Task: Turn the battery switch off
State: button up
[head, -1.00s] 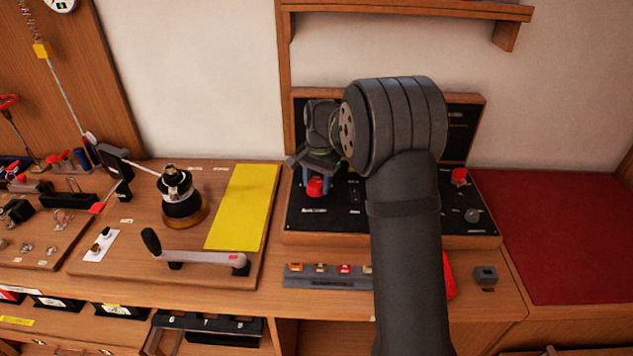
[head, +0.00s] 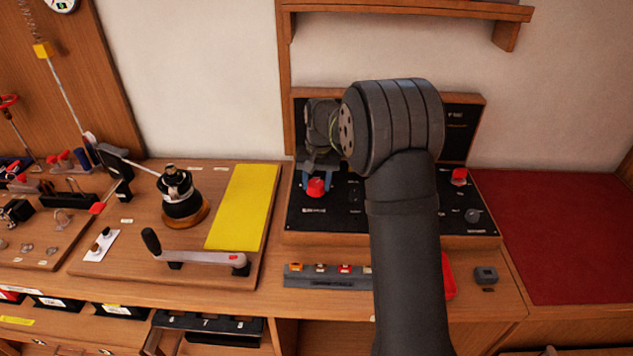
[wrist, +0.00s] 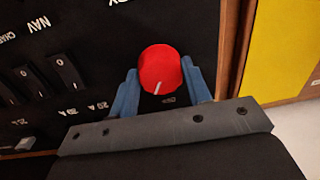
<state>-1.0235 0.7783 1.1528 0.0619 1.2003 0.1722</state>
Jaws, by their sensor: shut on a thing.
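A red round knob (head: 316,187) stands on the left part of the black switch panel (head: 330,222). In the wrist view the knob (wrist: 160,70) carries a white pointer line on its face, which points toward my gripper's palm, slightly left of straight. My gripper (head: 317,182) is shut on the knob, one blue finger on each side; the fingers also show in the wrist view (wrist: 161,90). The panel label under the knob in the head view is too small to read, and my arm hides the panel's middle.
A second red knob (head: 459,176) and a grey knob (head: 473,215) sit on the panel's right side. A winch (head: 182,195), a crank handle (head: 195,257) and a yellow sheet (head: 243,207) lie to the left. A red mat (head: 565,235) lies clear at right.

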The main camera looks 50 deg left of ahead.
aim_at(319, 181)
jog(key=n, duration=0.5)
jog(key=shift+a+n, duration=0.1)
jog(key=shift+n, duration=0.3)
dwell(0.4)
jog(key=o, duration=1)
notch_tip(319, 181, up, 17)
jog(key=w, duration=0.1)
jog(key=shift+r, duration=0.2)
jog(key=f, duration=1.1)
jog(key=s+f, duration=0.1)
jog(key=f, duration=0.5)
jog(key=shift+f, duration=0.25)
